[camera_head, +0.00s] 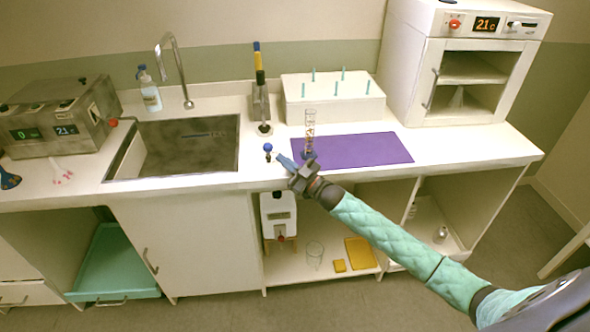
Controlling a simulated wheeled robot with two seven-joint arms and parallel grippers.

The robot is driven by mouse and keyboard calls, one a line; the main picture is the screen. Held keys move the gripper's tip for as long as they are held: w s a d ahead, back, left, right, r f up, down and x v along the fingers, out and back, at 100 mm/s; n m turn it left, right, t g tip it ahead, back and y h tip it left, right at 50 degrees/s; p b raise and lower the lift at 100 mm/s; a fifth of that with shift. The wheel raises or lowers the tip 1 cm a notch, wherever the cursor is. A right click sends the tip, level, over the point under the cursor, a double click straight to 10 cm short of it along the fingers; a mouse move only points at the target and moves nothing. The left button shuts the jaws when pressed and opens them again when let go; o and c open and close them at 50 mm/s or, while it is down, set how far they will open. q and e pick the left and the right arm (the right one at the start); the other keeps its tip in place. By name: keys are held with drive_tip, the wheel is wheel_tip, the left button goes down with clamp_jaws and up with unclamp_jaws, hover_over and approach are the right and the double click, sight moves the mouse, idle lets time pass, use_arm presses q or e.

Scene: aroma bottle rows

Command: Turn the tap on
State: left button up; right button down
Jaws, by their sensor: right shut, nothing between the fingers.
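A curved metal tap (170,60) rises behind the dark sink basin (190,150), its spout bent over toward the basin. No water stream shows. A small blue ball on a short stem (267,148) stands on the counter right of the sink; I cannot tell if it is the tap's handle. My right gripper (281,158) comes in from the lower right, shut and empty. Its blue fingertips are just to the right of and below the blue ball, near the counter's front edge; contact cannot be told. My left gripper is not in view.
A glass cylinder (309,130) stands at the left end of a purple mat (365,149). A white rack (335,105) stands behind it. A metal device (60,115) is left of the sink, an oven-like cabinet (470,70) at the right. A bottle (149,92) stands by the tap.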

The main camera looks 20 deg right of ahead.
sight(268, 152)
drive_tip(key=shift+x, duration=1.15)
drive_tip(key=shift+r, duration=0.1)
